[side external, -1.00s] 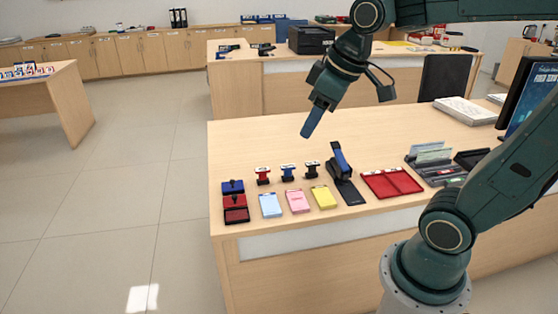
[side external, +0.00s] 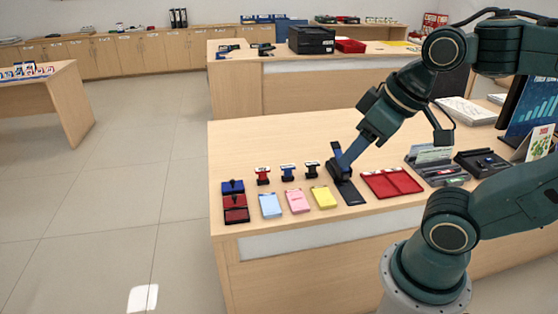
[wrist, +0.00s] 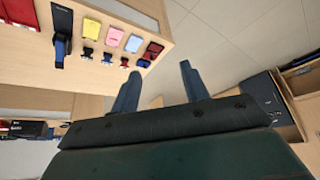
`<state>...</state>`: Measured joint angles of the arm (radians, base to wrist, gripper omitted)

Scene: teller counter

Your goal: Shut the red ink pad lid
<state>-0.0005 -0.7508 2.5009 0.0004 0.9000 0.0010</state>
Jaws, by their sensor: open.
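The red ink pad (side external: 236,216) is at the left front corner of the counter. Its lid (side external: 235,201) appears to stand open behind the dark pad face, though its exact angle is hard to tell. It also shows small in the wrist view (wrist: 154,49). My gripper (side external: 345,167) is well to the right of it, pointing down and left, over or in front of the stapler. It appears empty. In the wrist view the two blue fingers (wrist: 159,80) are spread apart.
A blue ink pad (side external: 232,187) sits just behind the red one. Several stamps (side external: 287,172) stand in a row, with blue, pink and yellow note pads (side external: 297,200) in front. The stapler (side external: 338,170) and red tray (side external: 391,183) are to the right. The counter behind the stamps is clear.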

